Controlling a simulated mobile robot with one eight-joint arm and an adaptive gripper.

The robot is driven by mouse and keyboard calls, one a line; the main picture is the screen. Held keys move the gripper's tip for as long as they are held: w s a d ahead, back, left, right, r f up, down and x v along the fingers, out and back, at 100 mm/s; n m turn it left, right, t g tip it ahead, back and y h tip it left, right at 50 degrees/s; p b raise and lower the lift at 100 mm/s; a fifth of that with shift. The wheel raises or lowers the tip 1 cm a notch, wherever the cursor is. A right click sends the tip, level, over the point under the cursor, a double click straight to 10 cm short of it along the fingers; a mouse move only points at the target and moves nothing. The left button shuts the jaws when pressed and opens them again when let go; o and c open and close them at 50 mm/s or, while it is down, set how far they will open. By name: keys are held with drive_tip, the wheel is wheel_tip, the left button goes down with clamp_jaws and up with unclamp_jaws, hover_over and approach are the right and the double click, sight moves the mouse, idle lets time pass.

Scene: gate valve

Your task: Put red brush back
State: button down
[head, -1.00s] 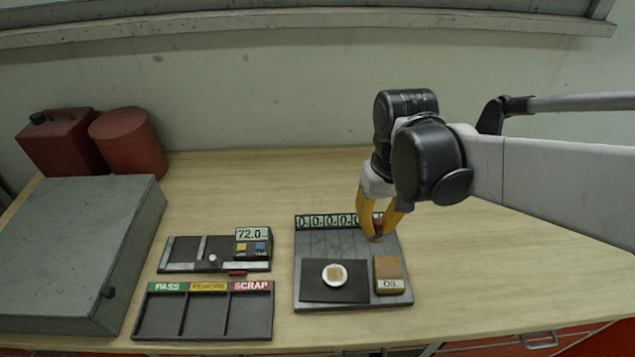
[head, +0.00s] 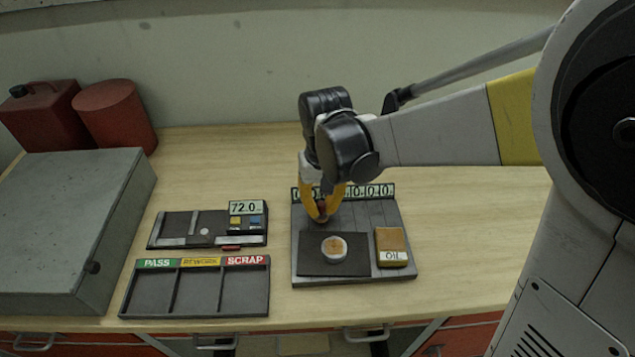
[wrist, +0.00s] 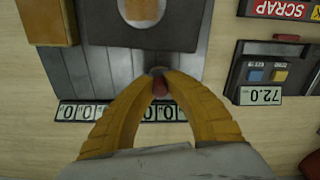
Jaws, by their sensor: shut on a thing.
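My gripper (head: 322,214) has yellow fingers and is shut on the red brush (wrist: 160,88). In the wrist view a red handle shows between the fingertips with a dark round end past them; the rest is hidden. The gripper is over the back left part of the grey station plate (head: 385,218), just in front of the row of 0 labels (head: 375,191). Whether the brush touches the plate I cannot tell. On the dark pad (head: 310,262) of the plate lies a round whitish piece with a tan middle (head: 334,248).
An oil block (head: 391,242) sits right of the pad. Left are a gauge tray reading 72.0 (head: 180,230), a PASS/REWORK/SCRAP tray (head: 150,290) and a grey box (head: 65,220). Red cans (head: 115,115) stand behind. The bench right of the plate is clear.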

drive_tip(key=shift+f, duration=0.2)
drive_tip(key=c, duration=1.5)
unclamp_jaws()
drive_tip(key=shift+o, duration=0.2)
drive_tip(key=shift+r, duration=0.2)
